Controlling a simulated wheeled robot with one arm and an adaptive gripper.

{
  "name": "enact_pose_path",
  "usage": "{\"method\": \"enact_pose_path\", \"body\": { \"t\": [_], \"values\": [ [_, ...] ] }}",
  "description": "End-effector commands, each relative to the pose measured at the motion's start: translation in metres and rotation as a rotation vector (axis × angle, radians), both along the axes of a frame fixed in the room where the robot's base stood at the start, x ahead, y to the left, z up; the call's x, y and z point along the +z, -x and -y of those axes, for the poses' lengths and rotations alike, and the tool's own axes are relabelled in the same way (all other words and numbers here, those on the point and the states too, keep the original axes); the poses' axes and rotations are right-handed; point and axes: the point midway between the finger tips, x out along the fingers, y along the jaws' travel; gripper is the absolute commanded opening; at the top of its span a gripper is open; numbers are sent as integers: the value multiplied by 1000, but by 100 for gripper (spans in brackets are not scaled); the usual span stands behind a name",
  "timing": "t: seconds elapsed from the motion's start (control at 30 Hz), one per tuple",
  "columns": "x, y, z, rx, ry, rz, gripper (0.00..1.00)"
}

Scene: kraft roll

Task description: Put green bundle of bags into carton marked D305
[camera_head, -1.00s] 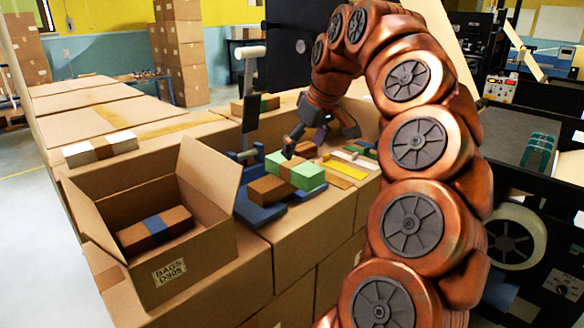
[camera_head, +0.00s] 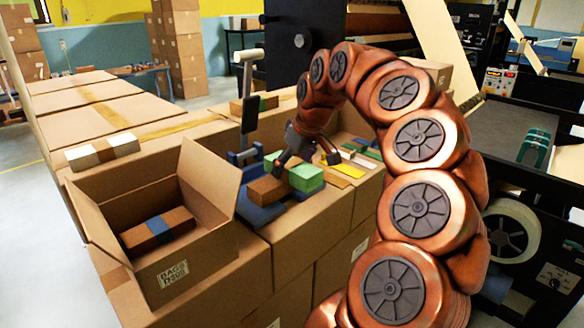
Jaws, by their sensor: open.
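The green bundle of bags (camera_head: 308,178) sits on the boxes in the middle, against a brown bundle (camera_head: 268,190) at its left front. The carton (camera_head: 205,262) stands open at the front left with its flaps up; its front label reads BAGS, and the second line is blurred now but read D305 earlier. A brown bundle with a blue band (camera_head: 158,231) lies inside it. My gripper (camera_head: 306,164) is open, pointing down, with one finger at each side of the green bundle's top in the picture. I cannot tell whether the fingers touch it.
A blue stand with a grey upright (camera_head: 250,115) is behind and left of the bundles. Yellow and other flat pieces (camera_head: 348,169) lie to the right. A white bundle with a brown band (camera_head: 102,151) lies behind the carton.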

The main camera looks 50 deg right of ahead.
Motion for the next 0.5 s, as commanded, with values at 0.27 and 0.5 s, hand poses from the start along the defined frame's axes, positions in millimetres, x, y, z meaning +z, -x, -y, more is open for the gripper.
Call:
{"method": "enact_pose_path", "body": {
  "t": [0.27,0.5],
  "values": [
    [0,0,0,-1,1,1,80],
    [0,0,0,0,0,1,55]
  ]
}}
